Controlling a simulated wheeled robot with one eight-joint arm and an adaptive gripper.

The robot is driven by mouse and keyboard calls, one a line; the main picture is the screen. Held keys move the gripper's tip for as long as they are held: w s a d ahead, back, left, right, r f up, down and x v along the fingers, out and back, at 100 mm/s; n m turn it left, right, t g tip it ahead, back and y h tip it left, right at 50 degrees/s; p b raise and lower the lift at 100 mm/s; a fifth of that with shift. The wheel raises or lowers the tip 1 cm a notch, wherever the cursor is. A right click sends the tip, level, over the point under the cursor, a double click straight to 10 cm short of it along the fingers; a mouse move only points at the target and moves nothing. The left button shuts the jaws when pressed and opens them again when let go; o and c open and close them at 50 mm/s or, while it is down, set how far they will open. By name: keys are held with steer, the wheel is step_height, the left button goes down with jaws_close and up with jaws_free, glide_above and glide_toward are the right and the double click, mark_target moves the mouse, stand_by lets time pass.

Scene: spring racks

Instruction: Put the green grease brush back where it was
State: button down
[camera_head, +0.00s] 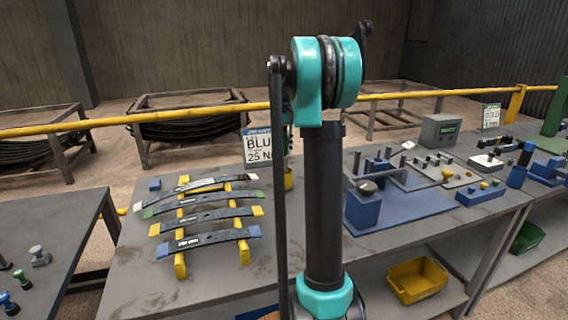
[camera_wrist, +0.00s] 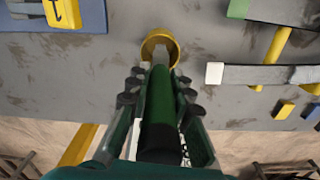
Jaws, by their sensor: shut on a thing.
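The green grease brush (camera_wrist: 157,105) is a green cylinder with a black near end and a pale far end. My gripper (camera_wrist: 159,84) is shut on it, with fingers on both sides. A round yellow cup (camera_wrist: 147,41) lies past the brush's pale end in the wrist view. The pale end overlaps the cup's opening; I cannot tell how deep it sits. In the head view the yellow cup (camera_head: 288,179) stands on the grey table behind my arm, partly covered. My arm mostly hides the gripper and brush there.
Several dark leaf springs (camera_head: 205,215) lie across yellow bars, left of the cup. A white sign (camera_head: 258,147) stands behind it. A blue fixture (camera_head: 365,208) is to the right on the table (camera_head: 135,275). A yellow rail (camera_head: 195,115) runs behind.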

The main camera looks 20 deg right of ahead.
mark_target(284, 126)
steer(key=shift+f, duration=3.1)
steer(key=shift+f, duration=0.1)
steer(key=c, duration=1.3)
jaws_free()
steer(key=shift+c, duration=0.2)
step_height(284, 126, up, 12)
steer(key=shift+s+r, duration=0.1)
steer(key=shift+r, duration=0.05)
